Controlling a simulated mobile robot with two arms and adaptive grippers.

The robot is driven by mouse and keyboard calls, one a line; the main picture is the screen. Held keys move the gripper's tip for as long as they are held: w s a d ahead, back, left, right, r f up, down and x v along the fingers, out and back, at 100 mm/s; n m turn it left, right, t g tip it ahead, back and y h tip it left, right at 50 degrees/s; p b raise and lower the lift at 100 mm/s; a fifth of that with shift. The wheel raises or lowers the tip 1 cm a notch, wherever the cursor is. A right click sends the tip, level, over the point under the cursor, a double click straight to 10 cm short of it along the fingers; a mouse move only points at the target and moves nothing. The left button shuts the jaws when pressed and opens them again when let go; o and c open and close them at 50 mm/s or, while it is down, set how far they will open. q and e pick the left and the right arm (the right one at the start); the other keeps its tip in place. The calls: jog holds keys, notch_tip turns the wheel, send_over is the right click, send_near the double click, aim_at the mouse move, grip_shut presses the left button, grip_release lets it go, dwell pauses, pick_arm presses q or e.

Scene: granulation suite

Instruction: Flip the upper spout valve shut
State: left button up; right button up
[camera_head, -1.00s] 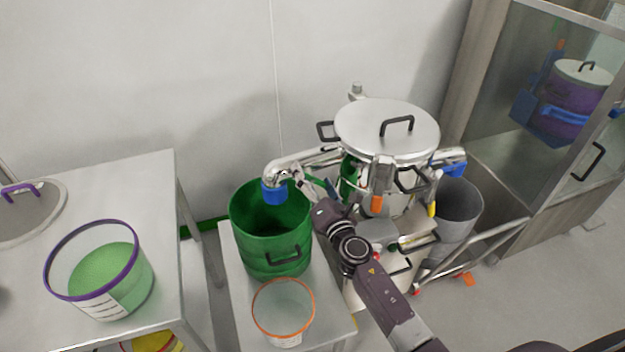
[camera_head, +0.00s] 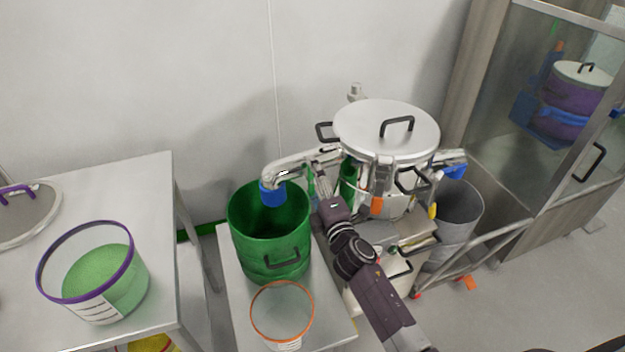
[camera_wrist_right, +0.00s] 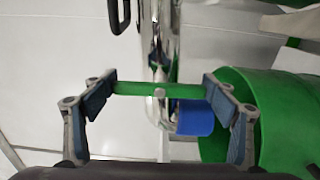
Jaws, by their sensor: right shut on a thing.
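The chrome upper spout (camera_head: 295,162) runs left from the lidded steel vessel (camera_head: 375,135) and bends down to a blue end (camera_head: 272,193) over a green bin. My right gripper (camera_head: 318,170) is at the spout, between the bend and the vessel. In the right wrist view, the green valve lever (camera_wrist_right: 160,90) lies crosswise over the chrome pipe (camera_wrist_right: 158,45), with a pivot at its middle. My right gripper's two fingers (camera_wrist_right: 158,95) are at the lever's two ends, shut on it lengthwise. In the head view the lever is mostly hidden. My left gripper is not in view.
The green bin (camera_head: 268,250) and an orange-rimmed container (camera_head: 281,312) stand on a low table under the spout. A purple-rimmed tub of green granules (camera_head: 95,280) is on the left table. A grey bin (camera_head: 458,212) and glass cabinet (camera_head: 545,120) are to the right.

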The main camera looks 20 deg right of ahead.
jog(key=shift+m, duration=0.3)
jog(key=o, duration=1.2)
jog(key=shift+c, duration=0.2)
jog(key=shift+s, duration=0.1)
jog(key=s, duration=1.1)
jog(key=shift+s+d, duration=0.2)
jog(key=shift+s, duration=0.2)
